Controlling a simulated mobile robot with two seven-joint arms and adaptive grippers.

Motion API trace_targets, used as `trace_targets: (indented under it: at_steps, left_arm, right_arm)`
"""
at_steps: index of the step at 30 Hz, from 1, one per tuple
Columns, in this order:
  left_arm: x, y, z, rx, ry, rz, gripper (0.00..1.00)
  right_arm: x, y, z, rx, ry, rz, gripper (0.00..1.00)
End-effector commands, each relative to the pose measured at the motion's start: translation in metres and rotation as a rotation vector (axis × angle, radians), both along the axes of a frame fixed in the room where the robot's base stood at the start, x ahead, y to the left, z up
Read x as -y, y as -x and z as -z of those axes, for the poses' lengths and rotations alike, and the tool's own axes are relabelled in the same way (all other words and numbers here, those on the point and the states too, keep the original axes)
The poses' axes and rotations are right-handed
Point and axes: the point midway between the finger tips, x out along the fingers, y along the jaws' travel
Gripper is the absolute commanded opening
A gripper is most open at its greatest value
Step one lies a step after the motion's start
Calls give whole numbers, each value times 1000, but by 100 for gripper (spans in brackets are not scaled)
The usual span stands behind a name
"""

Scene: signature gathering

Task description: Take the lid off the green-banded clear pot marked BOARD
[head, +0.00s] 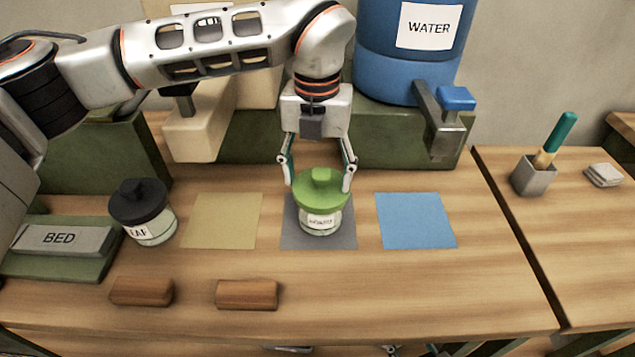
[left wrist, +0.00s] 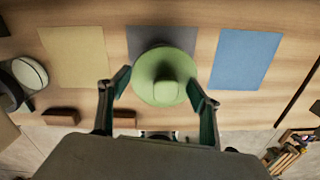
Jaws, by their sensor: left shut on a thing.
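The clear pot (head: 320,223) has a white label, too small to read surely, and stands on the grey square mat (head: 291,240). Its green lid (head: 320,186) with a knob is on top and looks seated. The lid also shows from above in the left wrist view (left wrist: 163,78) and hides most of the pot there. Parts that look like my right gripper (head: 412,350) show at the bottom edge, mostly cut off.
Yellow (head: 223,220) and blue (head: 415,220) mats lie empty on either side. Two wooden blocks (head: 142,291) (head: 247,294) lie in front. A blue WATER barrel (head: 405,75) with a tap stands behind.

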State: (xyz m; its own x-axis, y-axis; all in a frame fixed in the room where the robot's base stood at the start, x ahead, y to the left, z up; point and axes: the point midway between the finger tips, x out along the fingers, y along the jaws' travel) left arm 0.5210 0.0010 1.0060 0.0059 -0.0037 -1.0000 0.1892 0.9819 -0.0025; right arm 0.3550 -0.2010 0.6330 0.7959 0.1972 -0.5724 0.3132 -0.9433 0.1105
Motion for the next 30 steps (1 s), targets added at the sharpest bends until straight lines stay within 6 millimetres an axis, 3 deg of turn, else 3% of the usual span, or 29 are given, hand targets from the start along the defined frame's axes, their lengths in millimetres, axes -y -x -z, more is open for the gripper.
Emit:
trace_targets:
  at_steps: [14, 16, 17, 18, 23, 30]
  left_arm:
    - [2, 5, 4, -12, -4, 9, 48]
    - [2, 4, -1, -12, -4, 9, 41]
    - [2, 4, -4, -11, -5, 8, 33]
    - [1, 4, -9, -10, -5, 8, 26]
    - [1, 2, -41, -5, -3, 5, 26]
    - [1, 2, -110, 1, -3, 3, 26]
  right_arm:
    - [0, 0, 1, 0, 0, 0, 40]
    - [0, 0, 1, 0, 0, 0, 40]
    - [0, 0, 1, 0, 0, 0, 40]
    - [0, 0, 1, 0, 0, 0, 40]
    - [0, 0, 0, 1, 0, 1, 40]
    - [0, -1, -3, 3, 0, 0, 40]
